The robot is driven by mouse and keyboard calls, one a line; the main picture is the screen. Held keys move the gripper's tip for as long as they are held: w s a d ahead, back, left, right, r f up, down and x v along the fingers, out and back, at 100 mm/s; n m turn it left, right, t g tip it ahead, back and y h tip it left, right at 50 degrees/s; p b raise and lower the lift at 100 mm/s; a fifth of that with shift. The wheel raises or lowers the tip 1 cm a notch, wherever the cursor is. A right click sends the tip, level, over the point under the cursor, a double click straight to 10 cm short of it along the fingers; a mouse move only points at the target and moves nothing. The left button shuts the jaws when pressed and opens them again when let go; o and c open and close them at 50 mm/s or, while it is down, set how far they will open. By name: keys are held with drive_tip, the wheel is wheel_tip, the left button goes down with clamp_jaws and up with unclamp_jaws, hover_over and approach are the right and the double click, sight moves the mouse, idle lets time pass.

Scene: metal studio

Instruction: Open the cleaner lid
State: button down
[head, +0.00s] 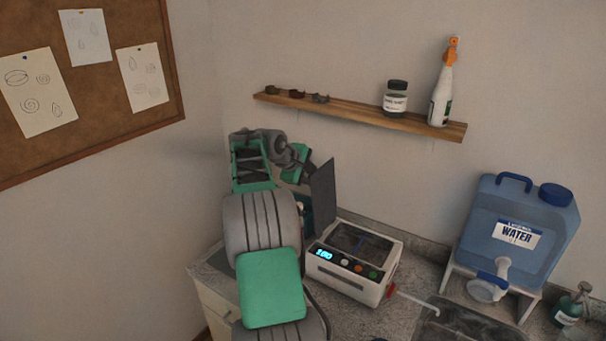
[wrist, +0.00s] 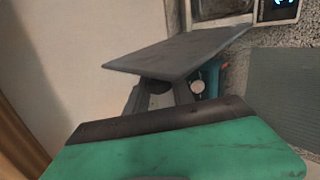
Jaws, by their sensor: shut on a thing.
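The cleaner (head: 350,279) is a white box on the counter with a lit display and several buttons. Its top shows a dark, open-looking basin. The cleaner lid (head: 323,193), a dark flat panel, stands raised and nearly upright at the cleaner's left end. In the wrist view the lid (wrist: 180,52) lies across the fingers, with the cleaner (wrist: 245,14) beyond it. My gripper (wrist: 168,92) is at the lid's left side, shut on the lid; the panel hides its fingertips. In the head view the lid and my arm hide the fingers.
A blue water container (head: 530,215) on a stand and a green pump bottle (head: 571,306) are at the right. A wooden shelf (head: 355,115) with a jar (head: 397,98) and spray bottle (head: 443,85) hangs above. A dark sink (head: 470,329) lies in front right.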

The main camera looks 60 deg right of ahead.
drive_tip(key=shift+s, duration=0.15)
drive_tip(key=c, duration=1.1)
unclamp_jaws()
drive_tip(key=shift+d, duration=0.1)
drive_tip(key=shift+a+r, duration=0.25)
drive_tip(key=shift+a, duration=0.05)
drive_tip(key=b+v, duration=0.1)
drive_tip(key=v, duration=0.6)
drive_tip(key=shift+a, duration=0.1)
